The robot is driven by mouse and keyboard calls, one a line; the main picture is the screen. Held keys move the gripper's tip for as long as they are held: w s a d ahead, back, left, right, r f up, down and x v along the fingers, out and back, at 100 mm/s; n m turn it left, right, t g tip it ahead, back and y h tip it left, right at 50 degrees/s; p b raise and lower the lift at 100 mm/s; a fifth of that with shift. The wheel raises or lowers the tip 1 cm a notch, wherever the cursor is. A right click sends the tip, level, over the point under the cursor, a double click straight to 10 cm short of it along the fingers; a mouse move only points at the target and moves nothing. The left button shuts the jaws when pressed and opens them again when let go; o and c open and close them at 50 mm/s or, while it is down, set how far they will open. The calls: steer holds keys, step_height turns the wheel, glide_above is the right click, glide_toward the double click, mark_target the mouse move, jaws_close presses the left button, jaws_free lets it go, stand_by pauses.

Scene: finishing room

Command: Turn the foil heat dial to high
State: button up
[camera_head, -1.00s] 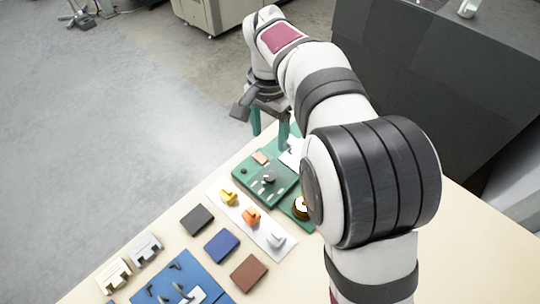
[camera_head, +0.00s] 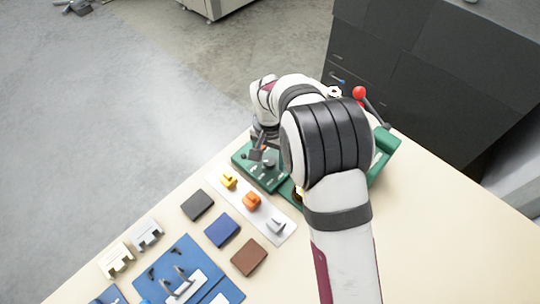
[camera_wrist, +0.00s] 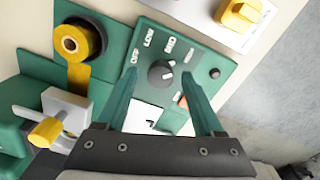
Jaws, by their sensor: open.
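The foil heat dial (camera_wrist: 161,73) is a dark round knob on a green panel (camera_wrist: 206,70). White labels OFF, LOW, MED and a partly readable one ring it. In the head view the dial (camera_head: 269,162) shows beside my arm. My gripper (camera_wrist: 161,78) is open, its teal fingers either side of the dial in the wrist view. Whether the fingers touch it I cannot tell. My arm hides part of the green machine in the head view.
A gold foil roll (camera_wrist: 78,41) and a grey clamp with a yellow knob (camera_wrist: 46,131) stand left of the panel in the wrist view. A red-tipped lever (camera_head: 360,93) rises behind my arm. A white strip (camera_head: 266,218) with coloured pieces lies in front.

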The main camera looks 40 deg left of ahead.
mark_target(269, 160)
jaws_close()
steer(key=shift+n, duration=0.6)
jaws_free()
steer(key=shift+r, duration=0.1)
step_height(269, 160, up, 16)
steer(key=shift+a, duration=0.1)
